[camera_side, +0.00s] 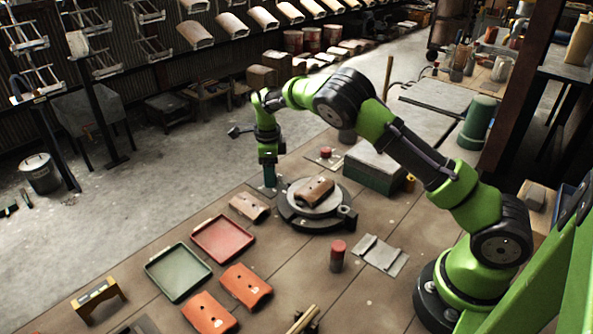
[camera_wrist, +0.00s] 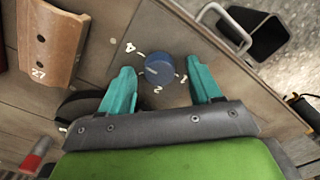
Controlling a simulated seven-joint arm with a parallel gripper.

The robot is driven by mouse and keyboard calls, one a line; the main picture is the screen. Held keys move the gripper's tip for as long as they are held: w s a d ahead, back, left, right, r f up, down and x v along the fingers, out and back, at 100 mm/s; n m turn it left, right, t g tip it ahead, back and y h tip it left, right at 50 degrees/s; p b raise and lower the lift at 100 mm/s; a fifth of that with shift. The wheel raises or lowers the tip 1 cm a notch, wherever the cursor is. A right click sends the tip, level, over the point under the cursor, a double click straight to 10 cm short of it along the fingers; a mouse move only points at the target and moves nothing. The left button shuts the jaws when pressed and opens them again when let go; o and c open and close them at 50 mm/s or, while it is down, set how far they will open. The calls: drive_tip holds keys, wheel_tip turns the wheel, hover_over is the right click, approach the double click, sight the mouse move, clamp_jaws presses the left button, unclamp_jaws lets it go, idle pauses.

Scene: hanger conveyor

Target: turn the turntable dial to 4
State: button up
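The blue round dial (camera_wrist: 158,68) shows in the wrist view, with small white marks around it. One looks like a 4 at its upper left, and a 1 and a 2 sit to its right and below. Where the dial points is too small to tell. My gripper (camera_wrist: 163,88) is open, its teal fingers on either side of the dial with visible gaps. In the side view my gripper (camera_side: 269,178) points down beside the turntable (camera_side: 300,222), which carries a brown tile (camera_side: 314,189). The dial is hidden there.
In the side view a red tray (camera_side: 222,239), a green tray (camera_side: 178,271) and a red-topped cylinder (camera_side: 337,256) stand on the table.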

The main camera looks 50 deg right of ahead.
wheel_tip(320, 180, up, 17)
idle(0.6)
drive_tip(key=shift+f, duration=0.1)
